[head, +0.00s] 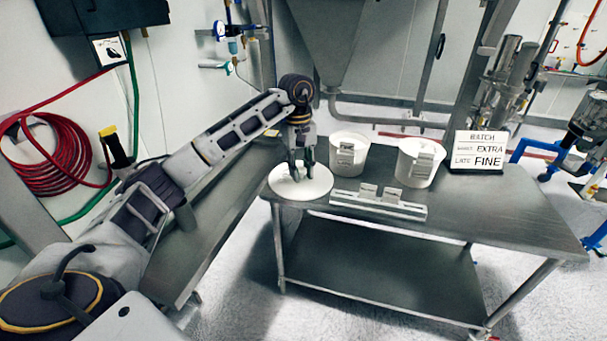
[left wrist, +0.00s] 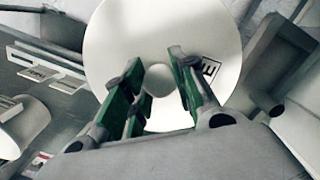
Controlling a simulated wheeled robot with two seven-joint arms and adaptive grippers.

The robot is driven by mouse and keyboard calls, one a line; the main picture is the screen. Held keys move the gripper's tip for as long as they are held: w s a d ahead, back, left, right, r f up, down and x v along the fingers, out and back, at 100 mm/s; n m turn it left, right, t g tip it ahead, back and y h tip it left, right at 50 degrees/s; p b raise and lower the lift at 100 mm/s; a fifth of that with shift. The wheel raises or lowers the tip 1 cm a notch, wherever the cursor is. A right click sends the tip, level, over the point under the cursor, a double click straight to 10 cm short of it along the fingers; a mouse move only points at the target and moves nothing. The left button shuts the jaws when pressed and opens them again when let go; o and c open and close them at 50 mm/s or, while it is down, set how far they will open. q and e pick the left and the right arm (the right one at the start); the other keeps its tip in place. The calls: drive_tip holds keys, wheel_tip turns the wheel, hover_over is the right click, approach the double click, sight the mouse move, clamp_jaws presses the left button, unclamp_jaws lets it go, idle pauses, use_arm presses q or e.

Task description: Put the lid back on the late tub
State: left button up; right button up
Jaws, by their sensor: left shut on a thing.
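My left gripper (head: 299,174) is shut on the knob of a round white lid (head: 284,187) at the left end of the steel table. In the left wrist view, the lid (left wrist: 120,40) fills the middle, its knob between the fingers, with a small label marked E (left wrist: 208,69). I cannot tell whether the lid touches the table. Two white tubs stand right of it: a left tub (head: 346,165) and a right tub (head: 415,174). Both carry labels too small to read, and neither shows a lid. My right gripper is not in view.
A sign (head: 478,153) reads BATCH, EXTRA, and LATE FINE; one small word is unclear. A pale rack (head: 378,206) with two small cards lies in front of the tubs. The table's right end (head: 510,215) is clear. A steel hopper (head: 322,40) hangs behind.

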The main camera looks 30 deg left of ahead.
use_arm(q)
drive_tip(key=n, duration=0.2)
drive_tip(key=r+n, duration=0.1)
drive_tip(key=shift+s+a+n, duration=0.15)
drive_tip(key=shift+s+n, duration=0.25)
drive_tip(key=n, duration=0.4)
drive_tip(key=shift+s+r+t, duration=0.25)
drive_tip(key=shift+s+t, duration=0.15)
drive_tip(key=n, duration=0.6)
drive_tip(key=shift+s+a+t, duration=0.1)
drive_tip(key=shift+s+t, duration=0.25)
drive_tip(key=shift+t, duration=0.05)
drive_tip(key=shift+w+n, duration=0.1)
drive_tip(key=shift+n, duration=0.6)
drive_tip(key=shift+w, duration=0.15)
